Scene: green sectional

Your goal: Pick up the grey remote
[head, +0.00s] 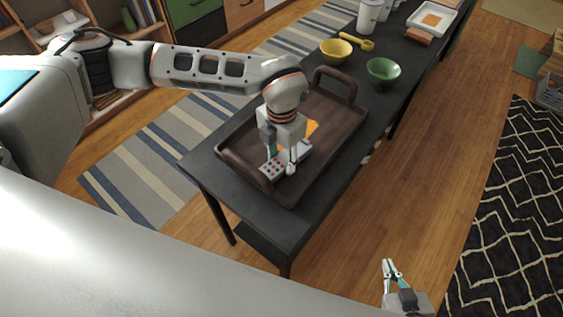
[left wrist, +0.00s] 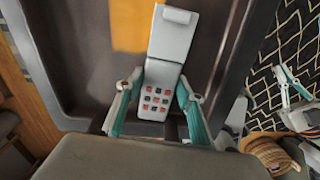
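The grey remote (head: 275,167) lies in the brown wooden tray (head: 238,158) on the dark table. In the left wrist view the remote (left wrist: 160,95) is a long pale bar with red and dark buttons at its near end. My left gripper (head: 280,164) points down over the button end. Its two teal-padded fingers (left wrist: 158,105) stand apart, one on each side of the remote, with small gaps. My right gripper (head: 391,268) is open and empty over the floor, well away from the tray; it also shows in the left wrist view (left wrist: 291,85).
An orange flat item (head: 312,128) lies in the tray beside the remote. The tray has raised walls and a tall far handle (head: 345,78). Beyond it stand a green bowl (head: 384,71), a yellow bowl (head: 336,51) and a yellow scoop (head: 365,41).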

